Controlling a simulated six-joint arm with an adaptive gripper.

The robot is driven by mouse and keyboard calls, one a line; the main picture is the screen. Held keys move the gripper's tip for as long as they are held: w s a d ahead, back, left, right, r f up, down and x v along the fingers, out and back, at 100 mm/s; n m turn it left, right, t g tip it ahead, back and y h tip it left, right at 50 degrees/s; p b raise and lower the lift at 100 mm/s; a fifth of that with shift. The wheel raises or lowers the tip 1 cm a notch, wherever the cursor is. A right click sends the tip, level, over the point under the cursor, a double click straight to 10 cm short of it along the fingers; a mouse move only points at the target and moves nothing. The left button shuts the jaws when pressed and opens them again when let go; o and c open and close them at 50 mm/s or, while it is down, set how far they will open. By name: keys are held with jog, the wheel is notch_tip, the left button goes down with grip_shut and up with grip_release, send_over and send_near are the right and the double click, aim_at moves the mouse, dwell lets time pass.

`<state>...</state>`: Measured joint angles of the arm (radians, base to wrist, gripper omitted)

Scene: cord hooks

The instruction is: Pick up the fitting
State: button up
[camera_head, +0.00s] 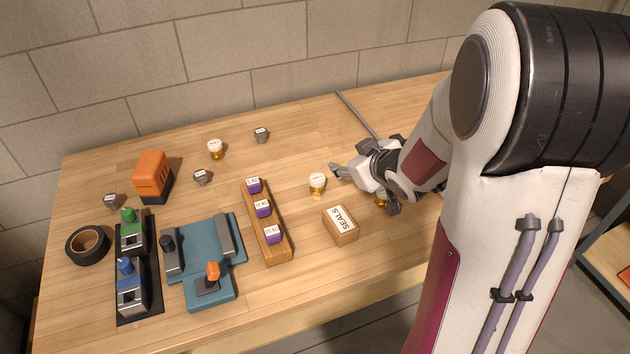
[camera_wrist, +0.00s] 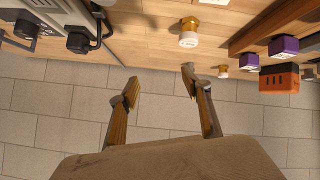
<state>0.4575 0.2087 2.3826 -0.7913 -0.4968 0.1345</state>
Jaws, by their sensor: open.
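One fitting (camera_head: 317,184) is upright near the middle, just left of my gripper. Another fitting (camera_head: 216,149) stands at the back left. I cannot tell which fitting is meant.
A SEALS box (camera_head: 341,224) lies in front of the gripper. A wooden rack (camera_head: 276,252) holds purple-topped pieces. A teal fixture (camera_head: 209,262), black tray (camera_head: 139,307), tape roll (camera_head: 87,245) and orange block (camera_head: 152,176) stand left. Small grey pieces (camera_head: 261,135) are scattered. A rod (camera_head: 357,114) lies behind.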

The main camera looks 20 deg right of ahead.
aim_at(323, 183)
jog(key=f+y, duration=0.1)
jog(key=f, duration=0.1)
jog(key=a+f+y, duration=0.1)
jog(key=f, duration=0.1)
jog(key=w+f+t+y, duration=0.1)
jog(key=f, duration=0.1)
jog(key=shift+a+f+n+y, duration=0.2)
jog(key=shift+f+n+y, duration=0.1)
jog(key=shift+n, duration=0.1)
jog(key=shift+s+a+f+t+y, duration=0.35)
jog(key=shift+a+f+y, duration=0.3)
jog(key=shift+f+y, duration=0.35)
jog(key=shift+r, duration=0.15)
jog(key=shift+x, duration=1.25)
jog(key=shift+f+x, duration=0.15)
jog(key=shift+x, duration=1.15)
jog(key=shift+f+x, duration=0.15)
jog(key=shift+x, duration=1.15)
jog(key=shift+d, duration=0.15)
jog(key=c, duration=1.3)
